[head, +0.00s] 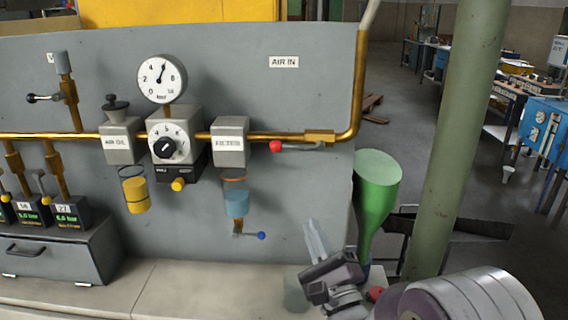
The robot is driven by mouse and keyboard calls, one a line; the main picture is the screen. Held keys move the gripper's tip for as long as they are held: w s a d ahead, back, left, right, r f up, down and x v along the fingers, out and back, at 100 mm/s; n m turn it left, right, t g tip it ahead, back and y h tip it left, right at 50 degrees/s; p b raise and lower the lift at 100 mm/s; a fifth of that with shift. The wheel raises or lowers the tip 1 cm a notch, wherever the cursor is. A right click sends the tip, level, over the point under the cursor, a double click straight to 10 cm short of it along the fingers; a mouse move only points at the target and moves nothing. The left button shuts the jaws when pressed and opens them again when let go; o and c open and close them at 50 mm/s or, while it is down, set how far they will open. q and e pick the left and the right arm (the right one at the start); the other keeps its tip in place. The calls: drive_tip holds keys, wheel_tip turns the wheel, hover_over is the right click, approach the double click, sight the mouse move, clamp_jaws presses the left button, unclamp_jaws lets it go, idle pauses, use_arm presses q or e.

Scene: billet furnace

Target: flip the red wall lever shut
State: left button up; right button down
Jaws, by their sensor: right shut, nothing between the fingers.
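The red wall lever (277,146) has a round red knob at its left end and a grey metal arm. It lies almost level, just under the brass pipe, with its arm reaching right toward the brass valve body (320,136) below the AIR IN label. My right gripper (311,228) is below and slightly right of the lever, clear of it. Its fingers are together, point upward and hold nothing. My left gripper is out of view.
A green funnel-shaped vessel (377,190) stands right of my right gripper, near a green pillar (455,140). A filter unit (230,142) with a blue-knobbed lever (250,235) hangs left of the red lever. The grey panel between lever and gripper is clear.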

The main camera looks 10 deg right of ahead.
sight(296, 146)
drive_tip(key=w+a+r+m+p, duration=0.1)
drive_tip(key=w+a+r+p, duration=0.1)
drive_tip(key=w+r, duration=0.7)
drive_tip(key=shift+a+m+p, duration=0.3)
drive_tip(key=shift+a+m, duration=0.1)
drive_tip(key=shift+a, duration=0.1)
drive_tip(key=shift+r, duration=0.1)
